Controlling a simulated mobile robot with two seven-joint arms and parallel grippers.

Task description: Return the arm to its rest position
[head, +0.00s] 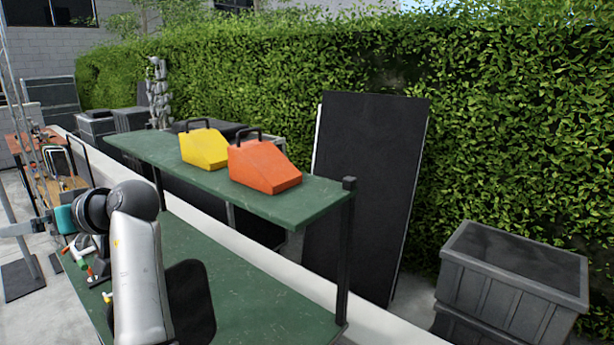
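One of my arms (137,270) rises from the bottom edge at the left of the head view and bends at a grey rounded joint (133,197). From there a dark joint (93,211) points left, beside a teal block (65,219) with a pale grey bar running to the left edge. I cannot tell whether the teal block is part of my arm or a separate thing. No gripper fingers show clearly, and I see no second arm.
Behind are a dark panel (366,190) and a hedge; grey crates (513,280) stand at right.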

